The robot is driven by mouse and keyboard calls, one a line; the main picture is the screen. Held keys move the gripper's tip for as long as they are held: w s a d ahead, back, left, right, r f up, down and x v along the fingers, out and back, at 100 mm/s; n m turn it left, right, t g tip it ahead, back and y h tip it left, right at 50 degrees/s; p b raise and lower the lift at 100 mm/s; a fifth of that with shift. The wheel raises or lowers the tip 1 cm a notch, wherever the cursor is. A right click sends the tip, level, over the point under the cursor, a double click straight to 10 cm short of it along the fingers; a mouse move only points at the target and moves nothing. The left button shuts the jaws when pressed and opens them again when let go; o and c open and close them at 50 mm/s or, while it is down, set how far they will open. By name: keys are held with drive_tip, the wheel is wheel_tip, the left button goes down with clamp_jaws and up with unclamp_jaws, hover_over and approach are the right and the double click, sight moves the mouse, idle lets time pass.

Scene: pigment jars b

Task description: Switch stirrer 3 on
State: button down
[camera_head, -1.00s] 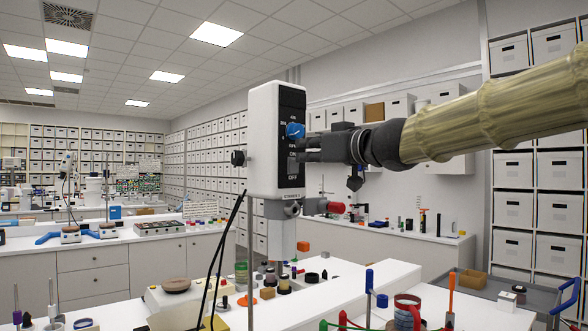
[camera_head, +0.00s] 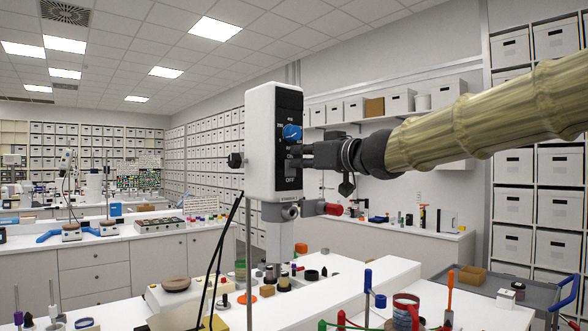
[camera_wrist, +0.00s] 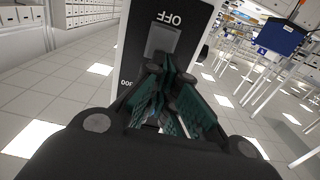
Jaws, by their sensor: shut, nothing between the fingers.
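A white stirrer head (camera_head: 259,145) with a black front panel (camera_head: 290,106) stands in the middle of the head view. The panel has a blue knob (camera_head: 292,132), with ON and OFF markings below it. The small label under the panel is too small to read surely. My gripper (camera_head: 301,156) is shut and empty, its tips at the panel below the knob. In the wrist view, the grey switch (camera_wrist: 163,40) lies just beyond my shut fingers (camera_wrist: 160,72), by the OFF lettering. The fingers partly cover it; contact and switch position cannot be told.
Black cables (camera_head: 222,250) hang at the left.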

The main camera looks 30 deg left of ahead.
drive_tip(key=shift+w+a+f, duration=0.2)
drive_tip(key=shift+w+a, duration=0.05)
drive_tip(key=shift+w, duration=0.2)
drive_tip(key=shift+a+r, duration=0.1)
drive_tip(key=shift+s+p, duration=0.15)
drive_tip(key=shift+p, duration=0.2)
drive_tip(key=shift+a, duration=0.2)
drive_tip(key=v, duration=1.6)
drive_tip(key=shift+p, duration=0.45)
